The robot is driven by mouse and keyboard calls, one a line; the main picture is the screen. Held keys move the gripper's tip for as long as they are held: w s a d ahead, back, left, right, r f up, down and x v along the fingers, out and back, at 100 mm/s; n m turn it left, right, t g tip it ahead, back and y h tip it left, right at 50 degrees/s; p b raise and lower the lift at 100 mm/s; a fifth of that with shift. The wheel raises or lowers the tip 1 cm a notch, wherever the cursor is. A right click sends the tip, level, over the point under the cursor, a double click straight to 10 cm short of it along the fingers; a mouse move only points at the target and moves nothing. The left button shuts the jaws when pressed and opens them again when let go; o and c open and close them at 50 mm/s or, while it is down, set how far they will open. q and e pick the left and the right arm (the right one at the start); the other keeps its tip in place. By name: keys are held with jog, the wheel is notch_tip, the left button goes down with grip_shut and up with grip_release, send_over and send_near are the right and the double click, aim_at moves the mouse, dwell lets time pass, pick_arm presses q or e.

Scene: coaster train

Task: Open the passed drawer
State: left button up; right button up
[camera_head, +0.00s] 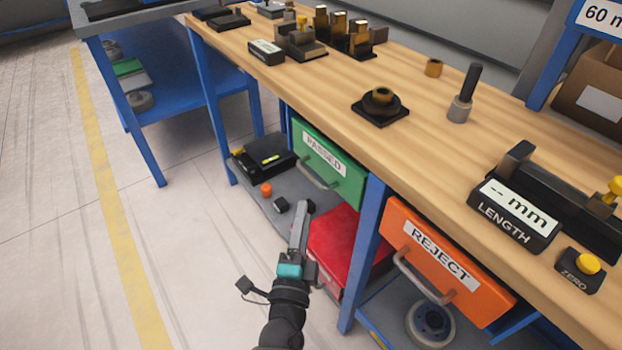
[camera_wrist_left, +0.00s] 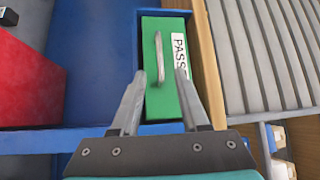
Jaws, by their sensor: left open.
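The green drawer (camera_head: 328,168) labelled PASSED is under the wooden workbench, and its front looks shut. Its metal bar handle (camera_head: 318,174) runs along the lower part of the front. My left gripper (camera_head: 305,207) is below and in front of the drawer, apart from the handle. In the left wrist view the green drawer (camera_wrist_left: 165,95) is ahead, with the handle (camera_wrist_left: 159,60) beyond the tips of my open left gripper (camera_wrist_left: 160,78). The jaws are empty. My right gripper is not in view.
An orange REJECT drawer (camera_head: 445,262) with a handle is to the right, past a blue leg (camera_head: 364,250). A red bin (camera_head: 334,243) sits on the lower shelf below the green drawer. The floor (camera_head: 190,260) at left is clear.

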aim_at(311, 175)
pick_arm(q)
jog(key=shift+w+d+r+b, duration=0.25)
jog(key=shift+w+b, duration=0.35)
jog(key=shift+w, duration=1.15)
jog(key=shift+w+d+r+b, duration=0.25)
jog(key=shift+w+b, duration=0.35)
jog(key=shift+w, duration=1.15)
jog(key=shift+w+d+r+b, duration=0.25)
jog(key=shift+w+b, duration=0.35)
jog(key=shift+w, duration=1.15)
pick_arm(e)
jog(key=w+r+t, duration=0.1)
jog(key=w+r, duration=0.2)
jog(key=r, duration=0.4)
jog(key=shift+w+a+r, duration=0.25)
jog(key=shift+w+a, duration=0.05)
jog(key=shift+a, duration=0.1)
pick_arm(q)
jog(key=shift+f, duration=0.1)
jog(key=shift+c, duration=0.4)
grip_shut()
